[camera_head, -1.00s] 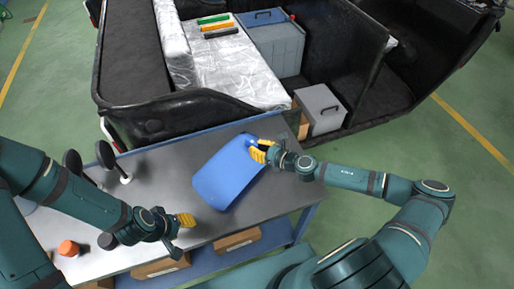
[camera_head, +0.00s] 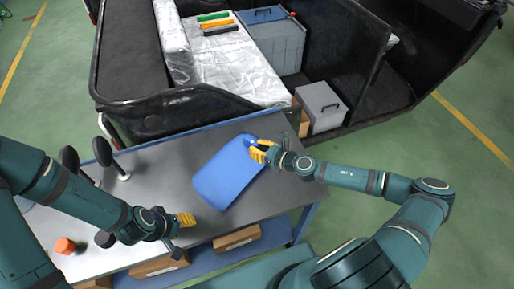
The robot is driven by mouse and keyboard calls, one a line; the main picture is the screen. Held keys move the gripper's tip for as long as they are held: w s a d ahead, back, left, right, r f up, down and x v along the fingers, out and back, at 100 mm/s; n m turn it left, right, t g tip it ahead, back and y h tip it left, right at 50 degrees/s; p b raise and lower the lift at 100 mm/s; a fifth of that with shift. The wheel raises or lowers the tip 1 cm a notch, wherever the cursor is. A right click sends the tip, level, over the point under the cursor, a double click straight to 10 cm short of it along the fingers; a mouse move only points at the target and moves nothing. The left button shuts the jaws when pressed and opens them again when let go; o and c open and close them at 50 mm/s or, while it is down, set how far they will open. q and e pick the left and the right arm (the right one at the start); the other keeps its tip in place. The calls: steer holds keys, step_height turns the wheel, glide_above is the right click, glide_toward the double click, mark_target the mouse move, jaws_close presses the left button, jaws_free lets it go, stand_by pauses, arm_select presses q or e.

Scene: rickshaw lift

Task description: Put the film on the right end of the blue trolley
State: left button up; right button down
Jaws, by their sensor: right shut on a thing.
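The blue trolley has a grey top (camera_head: 270,200), blue edges and a blue lower shelf. A flat, smooth blue piece (camera_head: 228,172), which looks like the film, is over the right end of the top. My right gripper (camera_head: 262,150), with yellow fingers, is shut on its upper right corner. I cannot tell whether the piece rests fully on the top or is held slightly above it. My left gripper (camera_head: 184,221) is over the front middle of the trolley, apart from the blue piece; its finger gap is unclear.
A black cart behind the trolley holds a silver-wrapped block (camera_head: 240,70), a blue-grey box (camera_head: 270,40) and a grey case (camera_head: 320,106). Black round-headed stands (camera_head: 103,152), an orange item (camera_head: 65,246) and a dark round item (camera_head: 105,239) stand on the trolley's left. Cardboard boxes (camera_head: 237,238) sit below.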

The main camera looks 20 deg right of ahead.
arm_select(q)
steer(key=shift+f+b, duration=0.3)
steer(key=shift+f, duration=0.05)
arm_select(e)
steer(key=shift+f, duration=0.45)
steer(key=c, duration=0.9)
jaws_free()
steer(key=shift+c, duration=0.2)
steer(key=v, duration=1.2)
steer(key=shift+r, duration=0.1)
arm_select(q)
steer(key=shift+r, duration=0.1)
